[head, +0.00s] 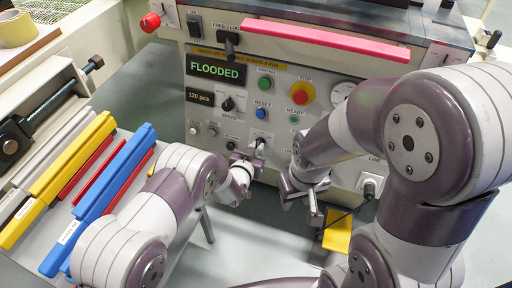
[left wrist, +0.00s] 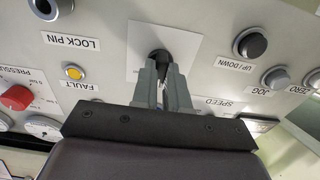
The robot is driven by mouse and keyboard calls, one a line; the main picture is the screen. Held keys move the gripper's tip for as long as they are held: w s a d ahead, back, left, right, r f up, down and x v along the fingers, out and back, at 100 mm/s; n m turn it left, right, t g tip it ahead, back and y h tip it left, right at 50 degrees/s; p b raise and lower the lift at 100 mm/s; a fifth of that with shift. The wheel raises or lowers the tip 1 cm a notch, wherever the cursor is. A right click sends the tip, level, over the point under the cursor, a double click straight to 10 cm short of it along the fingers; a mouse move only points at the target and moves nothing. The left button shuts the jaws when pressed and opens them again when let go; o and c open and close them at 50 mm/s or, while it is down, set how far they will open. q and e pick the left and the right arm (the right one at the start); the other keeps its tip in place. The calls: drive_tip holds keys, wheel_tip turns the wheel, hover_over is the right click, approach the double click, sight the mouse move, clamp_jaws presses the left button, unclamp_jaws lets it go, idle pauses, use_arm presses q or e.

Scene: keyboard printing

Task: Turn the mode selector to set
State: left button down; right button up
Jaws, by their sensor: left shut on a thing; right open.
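The machine's front panel (head: 215,150) carries several knobs and buttons. My left gripper (head: 248,160) is at the lower middle of the panel in the head view. In the left wrist view, my left gripper (left wrist: 163,82) is shut on a small black knob (left wrist: 160,55) on a white plate (left wrist: 185,42), apparently the mode selector. The fingers cover part of the knob, and no set mark or pointer position can be read. My right gripper (head: 302,192) is open and empty, to the right of the left one, in front of the lower panel.
A red stop button (head: 303,93), a blue reset button (head: 261,113) and a black speed knob (head: 228,104) sit above my left gripper. The display (head: 217,68) reads FLOODED. Coloured bars (head: 85,160) lie at left; a yellow piece (head: 338,231) is below the panel.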

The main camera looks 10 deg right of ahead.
use_arm(q)
drive_tip(key=n+p, duration=0.1)
drive_tip(key=n, duration=0.8)
drive_tip(key=shift+s, duration=0.1)
idle(0.4)
drive_tip(key=c, duration=1.1)
unclamp_jaws()
drive_tip(key=shift+c, duration=0.2)
drive_tip(key=p+v, duration=0.6)
drive_tip(key=v, duration=0.6)
drive_tip(key=shift+s, duration=0.35)
